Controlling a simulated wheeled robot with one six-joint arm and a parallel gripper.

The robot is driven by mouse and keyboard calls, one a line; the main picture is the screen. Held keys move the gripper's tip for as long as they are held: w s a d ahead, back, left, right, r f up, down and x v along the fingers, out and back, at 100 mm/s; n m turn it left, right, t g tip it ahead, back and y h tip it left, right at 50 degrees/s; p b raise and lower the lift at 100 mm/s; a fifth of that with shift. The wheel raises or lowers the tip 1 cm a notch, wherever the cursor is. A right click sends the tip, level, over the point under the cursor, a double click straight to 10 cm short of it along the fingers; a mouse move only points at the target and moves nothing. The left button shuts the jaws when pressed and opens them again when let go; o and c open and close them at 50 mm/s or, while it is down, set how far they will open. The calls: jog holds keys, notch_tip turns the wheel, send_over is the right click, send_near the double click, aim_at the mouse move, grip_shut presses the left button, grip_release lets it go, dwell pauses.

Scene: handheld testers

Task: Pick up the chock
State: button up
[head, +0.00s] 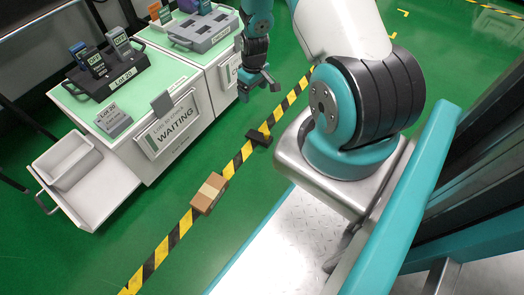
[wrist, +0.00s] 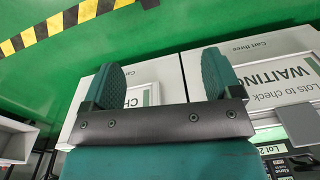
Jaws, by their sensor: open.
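The chock (head: 260,137) looks like a small dark block on the green floor, on the edge of the yellow-and-black stripe in the head view. My gripper (head: 260,84) hangs above the floor beyond the chock, beside the carts, apart from it. In the wrist view my gripper (wrist: 163,76) shows two teal fingers spread wide with nothing between them. A dark patch at the wrist view's top edge may be the chock or a stripe band; I cannot tell.
A cardboard box (head: 209,193) lies on the floor stripe (head: 170,240). The cart marked WAITING (head: 165,128) stands at left with an open drawer (head: 88,185). A second cart (head: 219,72) adjoins it, with trays of testers on top. Green floor around the chock is mostly clear.

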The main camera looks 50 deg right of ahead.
jog(key=b, duration=0.3)
send_over(267, 132)
notch_tip(267, 132, down, 10)
notch_tip(267, 132, down, 11)
jog(key=b, duration=0.6)
jog(key=shift+a+f, duration=0.15)
jog(key=shift+f, duration=0.05)
notch_tip(267, 132, down, 6)
jog(key=b, duration=0.5)
jog(key=shift+w, duration=0.1)
jog(key=shift+r, duration=0.15)
jog(key=c, duration=1.1)
jog(key=shift+r, duration=0.15)
